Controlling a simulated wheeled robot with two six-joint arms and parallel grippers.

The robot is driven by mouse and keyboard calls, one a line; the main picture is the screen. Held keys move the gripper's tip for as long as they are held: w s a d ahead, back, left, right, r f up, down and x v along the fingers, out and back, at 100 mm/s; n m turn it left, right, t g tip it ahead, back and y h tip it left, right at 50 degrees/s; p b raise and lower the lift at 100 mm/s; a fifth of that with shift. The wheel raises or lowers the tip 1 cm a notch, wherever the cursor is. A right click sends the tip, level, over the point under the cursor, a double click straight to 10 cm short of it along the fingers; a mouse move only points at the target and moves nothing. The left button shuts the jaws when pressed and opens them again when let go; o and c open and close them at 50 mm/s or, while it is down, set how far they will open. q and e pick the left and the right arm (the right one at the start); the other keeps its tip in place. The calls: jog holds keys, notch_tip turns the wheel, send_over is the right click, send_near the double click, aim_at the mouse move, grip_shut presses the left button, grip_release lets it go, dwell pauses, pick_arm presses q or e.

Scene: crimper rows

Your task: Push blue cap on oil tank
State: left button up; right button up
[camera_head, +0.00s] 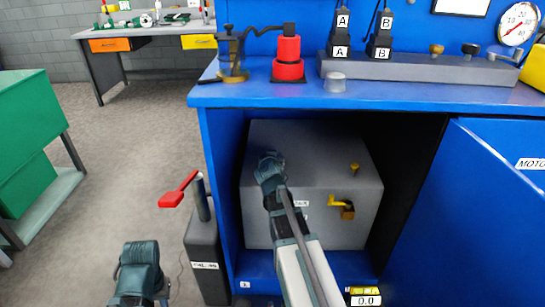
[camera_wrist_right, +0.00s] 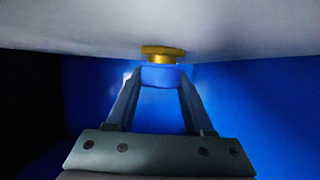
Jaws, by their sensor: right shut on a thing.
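The grey oil tank (camera_head: 320,150) sits inside the blue cabinet. In the head view my right arm reaches over it, with my right gripper (camera_head: 269,160) above the left part of its top. In the right wrist view the gripper (camera_wrist_right: 161,76) is shut on the blue cap (camera_wrist_right: 160,77). The cap meets the brass neck (camera_wrist_right: 162,52) on the grey tank surface (camera_wrist_right: 230,35); how firmly it is seated cannot be told. The head view hides the cap and this neck behind the gripper. My left gripper (camera_head: 140,255) is low at the left, its jaws unclear.
A brass fitting (camera_head: 354,169) and a yellow-handled valve (camera_head: 342,206) stand out from the tank. The blue cabinet door (camera_head: 480,220) is open at the right. A dark canister (camera_head: 205,255) with a red lever (camera_head: 178,192) stands left of the cabinet. The blue worktop (camera_head: 410,95) lies above.

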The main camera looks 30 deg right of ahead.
pick_arm(q)
jog(key=shift+f+b, duration=0.3)
jog(key=shift+f, duration=0.1)
pick_arm(e)
jog(key=shift+f, duration=0.4)
jog(key=o, duration=1.4)
jog(key=shift+r, duration=0.1)
